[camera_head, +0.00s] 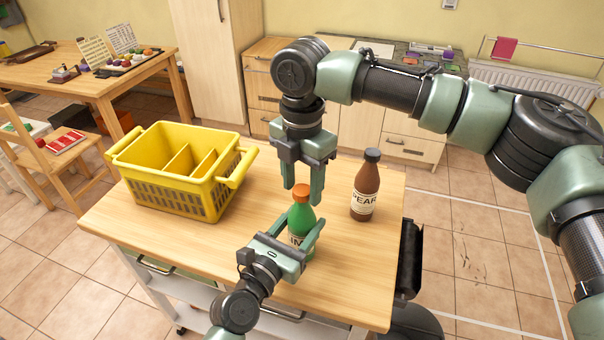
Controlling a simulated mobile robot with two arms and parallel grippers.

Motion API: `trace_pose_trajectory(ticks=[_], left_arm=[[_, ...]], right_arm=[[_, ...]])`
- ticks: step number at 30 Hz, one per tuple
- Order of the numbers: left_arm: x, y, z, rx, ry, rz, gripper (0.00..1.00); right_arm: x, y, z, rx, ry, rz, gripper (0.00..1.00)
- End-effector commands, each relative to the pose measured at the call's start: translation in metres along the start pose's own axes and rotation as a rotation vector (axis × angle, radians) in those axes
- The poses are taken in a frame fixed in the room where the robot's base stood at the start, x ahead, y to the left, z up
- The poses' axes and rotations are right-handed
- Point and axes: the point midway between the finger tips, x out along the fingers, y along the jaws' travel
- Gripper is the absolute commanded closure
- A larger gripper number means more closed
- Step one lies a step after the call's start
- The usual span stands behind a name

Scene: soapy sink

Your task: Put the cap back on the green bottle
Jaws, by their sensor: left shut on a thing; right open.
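The green bottle (300,220) stands upright near the front middle of the wooden table. My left gripper (296,230) is shut on its body from the front and hides its lower part and some of its label. The orange cap (301,192) sits at the top of the green bottle; whether it is fully seated I cannot tell. My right gripper (303,188) points down from above. Its jaws are open, with the fingertips close to the cap, one at its left and one behind its right side.
A brown bottle (365,187) with a dark cap stands right of the green bottle. A yellow basket (186,188) with dividers stands at the table's left. The wooden table top (150,238) is clear at the front left and front right.

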Motion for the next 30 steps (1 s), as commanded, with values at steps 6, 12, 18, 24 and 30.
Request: trace_pose_trajectory(ticks=[6,12,18,24,30], left_arm=[[0.0000,0.0000,-0.0005,0.000,0.001,0.000,1.00],[-0.0001,0.0000,-0.0005,0.000,0.001,0.000,1.00],[-0.0001,0.0000,-0.0005,0.000,0.001,0.000,1.00],[-0.0001,0.0000,-0.0005,0.000,0.001,0.000,1.00],[-0.0001,0.0000,-0.0004,0.000,0.001,0.000,1.00]], right_arm=[[0.0005,-0.0001,0.0001,0.000,0.000,0.000,0.50],[0.0003,-0.0001,0.0000,0.000,0.000,0.000,1.00],[0.0006,0.0000,-0.0004,0.046,0.002,0.000,1.00],[0.0016,0.0002,-0.0012,0.419,0.005,-0.001,1.00],[0.0017,0.0002,-0.0009,0.906,0.005,-0.002,1.00]])
